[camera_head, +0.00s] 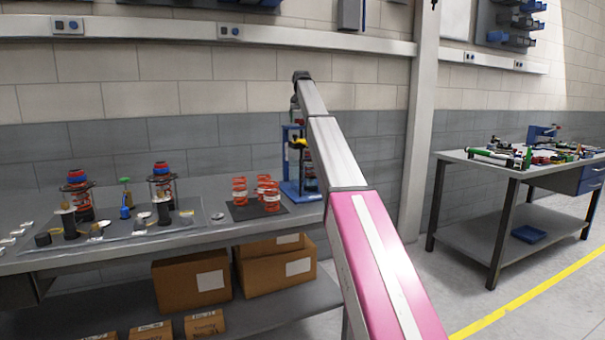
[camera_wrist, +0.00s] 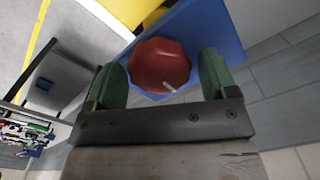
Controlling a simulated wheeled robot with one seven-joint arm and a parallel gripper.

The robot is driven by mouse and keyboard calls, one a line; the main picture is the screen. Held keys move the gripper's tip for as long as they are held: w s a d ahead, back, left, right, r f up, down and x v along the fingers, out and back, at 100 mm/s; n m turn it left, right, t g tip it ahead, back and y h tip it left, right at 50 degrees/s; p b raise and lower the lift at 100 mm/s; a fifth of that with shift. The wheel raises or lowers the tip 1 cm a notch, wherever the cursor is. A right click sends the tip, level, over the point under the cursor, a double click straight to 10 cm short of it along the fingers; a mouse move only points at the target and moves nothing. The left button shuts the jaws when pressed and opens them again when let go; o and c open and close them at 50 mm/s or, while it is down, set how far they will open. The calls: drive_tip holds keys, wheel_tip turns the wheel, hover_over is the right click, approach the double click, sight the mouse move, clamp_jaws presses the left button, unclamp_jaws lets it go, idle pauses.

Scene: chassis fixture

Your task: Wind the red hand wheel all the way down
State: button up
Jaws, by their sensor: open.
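The red hand wheel (camera_wrist: 160,64) shows in the wrist view as a faceted red knob with a pale mark near its lower right rim. It sits over a blue plate (camera_wrist: 215,30) of the fixture. My gripper (camera_wrist: 163,75) is open, with one green finger on each side of the wheel; I cannot tell whether either touches it. In the head view the blue fixture (camera_head: 291,160) stands at the right end of the long bench, with a yellow part (camera_head: 298,143) on it. My arm hides much of it, and the wheel is hard to make out there.
More parts lie on a tray (camera_head: 190,232) further left. A wall is close behind the bench. A second bench (camera_head: 465,158) stands at the right, across open floor.

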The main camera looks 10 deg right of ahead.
drive_tip(key=m, duration=3.4)
drive_tip(key=shift+s, duration=0.1)
drive_tip(key=c, duration=0.8)
drive_tip(key=m, duration=0.8)
drive_tip(key=shift+m, duration=0.4)
drive_tip(key=m, duration=0.8)
drive_tip(key=shift+m, duration=0.3)
drive_tip(key=o, duration=0.8)
